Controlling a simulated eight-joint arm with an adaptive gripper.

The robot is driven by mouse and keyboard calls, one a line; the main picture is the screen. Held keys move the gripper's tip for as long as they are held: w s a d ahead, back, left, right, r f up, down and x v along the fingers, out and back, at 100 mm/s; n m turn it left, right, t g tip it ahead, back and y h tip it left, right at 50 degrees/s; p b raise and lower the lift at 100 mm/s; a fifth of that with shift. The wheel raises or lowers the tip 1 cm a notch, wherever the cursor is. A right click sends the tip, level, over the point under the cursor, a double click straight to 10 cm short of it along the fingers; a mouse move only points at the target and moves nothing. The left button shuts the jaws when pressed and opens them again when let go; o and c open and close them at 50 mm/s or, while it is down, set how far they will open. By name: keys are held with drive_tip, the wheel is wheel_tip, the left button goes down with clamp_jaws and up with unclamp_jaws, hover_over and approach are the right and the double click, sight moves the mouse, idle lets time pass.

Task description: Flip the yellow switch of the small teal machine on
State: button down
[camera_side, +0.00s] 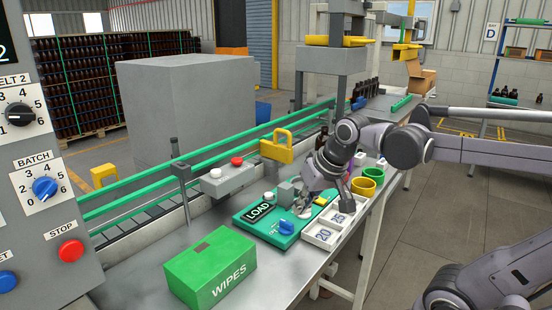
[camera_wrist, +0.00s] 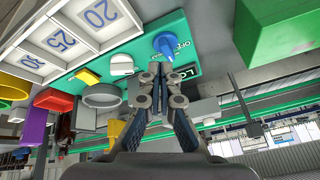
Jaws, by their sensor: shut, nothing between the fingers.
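The small teal machine (camera_side: 250,222) lies flat on the steel bench, with a black LOAD label (camera_side: 258,211) and a blue knob (camera_side: 286,227). Its yellow switch (camera_side: 321,201) is a small block near the right end; it also shows in the wrist view (camera_wrist: 88,77). I cannot tell its position. A white part (camera_wrist: 122,64) sits between the yellow switch and the blue knob (camera_wrist: 164,43). My gripper (camera_side: 303,207) points down over the machine. In the wrist view my gripper (camera_wrist: 159,70) is shut and empty, its tips near the knob and label, apart from the yellow switch.
A white tray (camera_side: 312,237) with number cards lies along the machine's front edge. A green WIPES box (camera_side: 210,268) stands at the left. Yellow (camera_side: 363,187) and green rings stand to the right. A grey box with a red button (camera_side: 237,161) and the conveyor are behind.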

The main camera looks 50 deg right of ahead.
drive_tip(key=w+d+r+m+g, duration=0.2)
drive_tip(key=d+r+m, duration=0.3)
drive_tip(key=d+m, duration=0.15)
wheel_tip(320, 180, up, 4)
drive_tip(key=m+g, duration=0.2)
drive_tip(key=m, duration=0.4)
hover_over(317, 198)
drive_tip(key=s, duration=0.2)
drive_tip(key=shift+d+r+y, duration=0.1)
drive_tip(key=shift+r+y, duration=0.2)
drive_tip(key=f, duration=0.4)
drive_tip(key=w+f, duration=0.1)
drive_tip(key=f, duration=0.4)
drive_tip(key=w+f, duration=0.1)
drive_tip(key=f, duration=0.4)
